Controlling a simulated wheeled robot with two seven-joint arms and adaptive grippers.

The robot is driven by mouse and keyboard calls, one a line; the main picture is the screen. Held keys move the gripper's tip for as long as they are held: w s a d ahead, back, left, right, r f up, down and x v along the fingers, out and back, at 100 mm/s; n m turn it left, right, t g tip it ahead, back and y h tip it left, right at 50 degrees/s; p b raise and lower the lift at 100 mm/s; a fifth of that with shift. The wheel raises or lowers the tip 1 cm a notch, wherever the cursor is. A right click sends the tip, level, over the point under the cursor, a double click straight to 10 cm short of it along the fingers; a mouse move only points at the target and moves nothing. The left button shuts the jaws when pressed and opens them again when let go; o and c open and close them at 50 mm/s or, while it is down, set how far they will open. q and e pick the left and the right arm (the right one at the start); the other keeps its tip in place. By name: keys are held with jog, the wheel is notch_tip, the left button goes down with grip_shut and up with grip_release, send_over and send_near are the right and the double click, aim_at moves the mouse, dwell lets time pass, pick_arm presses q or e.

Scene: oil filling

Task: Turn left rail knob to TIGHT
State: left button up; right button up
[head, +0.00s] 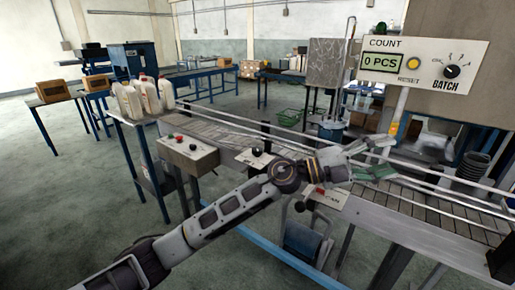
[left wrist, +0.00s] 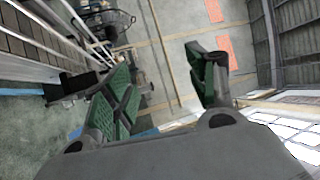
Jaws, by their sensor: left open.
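A black knob (head: 257,152) on a pale plate stands at the conveyor's near side, just left of my left arm's wrist joint; I take it for the left rail knob. Its pointer and any TIGHT marking are too small to read. My left gripper (head: 386,157) is open and empty, right of that knob and over the conveyor rails. Its green-padded fingers stand spread in the left wrist view (left wrist: 165,70), with nothing between them. The knob does not show clearly in the left wrist view. My right gripper is not in view.
The slatted conveyor (head: 425,205) with long metal rails runs beneath the gripper. White jugs (head: 140,97) stand at the far left end. A counter panel (head: 420,65) with a batch knob rises at right.

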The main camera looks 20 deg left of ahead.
pick_arm(q)
jog(key=w+a+f+m+g+y, duration=0.2)
jog(key=w+a+f+m+y, duration=0.2)
jog(key=w+a+f+y, duration=0.6)
jog(key=w+a+r+n+y, duration=0.1)
jog(key=a+r+y, duration=0.2)
jog(key=a, duration=0.4)
jog(key=w+a+r+n+t+y, duration=0.1)
jog(key=a+r+n+y, duration=0.1)
jog(key=a+y, duration=0.3)
jog(key=w+a+r+n+t+y, duration=0.1)
jog(key=a+r+y, duration=0.4)
jog(key=a, duration=0.5)
jog(key=shift+w+n, duration=0.5)
jog(key=shift+n, duration=0.1)
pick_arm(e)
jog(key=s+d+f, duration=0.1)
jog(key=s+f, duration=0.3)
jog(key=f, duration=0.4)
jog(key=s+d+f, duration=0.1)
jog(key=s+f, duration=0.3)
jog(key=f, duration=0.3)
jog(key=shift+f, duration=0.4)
pick_arm(q)
jog(key=shift+a, duration=0.1)
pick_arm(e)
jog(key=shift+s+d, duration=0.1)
